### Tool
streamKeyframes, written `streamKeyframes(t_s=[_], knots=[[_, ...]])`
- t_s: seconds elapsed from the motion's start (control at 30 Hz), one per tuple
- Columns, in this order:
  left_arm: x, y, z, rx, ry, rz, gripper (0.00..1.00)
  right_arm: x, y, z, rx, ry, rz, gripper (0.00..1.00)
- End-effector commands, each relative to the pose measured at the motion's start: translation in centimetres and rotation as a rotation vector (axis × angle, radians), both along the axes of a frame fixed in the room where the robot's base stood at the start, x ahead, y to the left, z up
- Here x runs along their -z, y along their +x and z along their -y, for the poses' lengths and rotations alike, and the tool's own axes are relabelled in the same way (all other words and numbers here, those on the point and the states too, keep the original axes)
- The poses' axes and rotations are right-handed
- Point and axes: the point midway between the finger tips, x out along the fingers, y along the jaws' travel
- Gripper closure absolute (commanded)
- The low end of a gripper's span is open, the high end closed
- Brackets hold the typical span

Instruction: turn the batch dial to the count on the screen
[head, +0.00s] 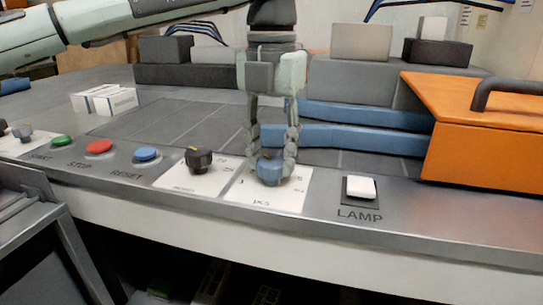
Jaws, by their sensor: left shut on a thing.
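The batch dial (268,171) is a blue knob on a white plate marked "pcs" (259,200), at the front of the console. My left gripper (273,165) points straight down from above and is shut on the blue knob, with a finger on each side. The knob's pointer and most of the numbers on its plate are hidden or too small to read. No screen with a count can be made out. My right gripper is not in the head view.
A black knob (198,160) on its own plate is left of the dial. Blue RESET (147,154), red STOP (99,147) and green START (62,140) buttons are farther left. A white LAMP switch (361,188) and an orange box (480,140) are to the right. Blue bars (360,137) lie behind.

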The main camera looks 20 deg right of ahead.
Motion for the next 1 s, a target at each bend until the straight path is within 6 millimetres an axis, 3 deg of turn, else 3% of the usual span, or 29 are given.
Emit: streamKeyframes(t_s=[0.4, 1.0], knots=[[-0.1, 0.1, 0.0, -0.215, -0.003, 0.003, 0.91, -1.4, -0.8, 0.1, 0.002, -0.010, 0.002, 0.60], [-0.1, 0.1, 0.0, -0.253, -0.003, 0.003, 0.91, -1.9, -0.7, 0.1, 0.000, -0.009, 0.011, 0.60]])
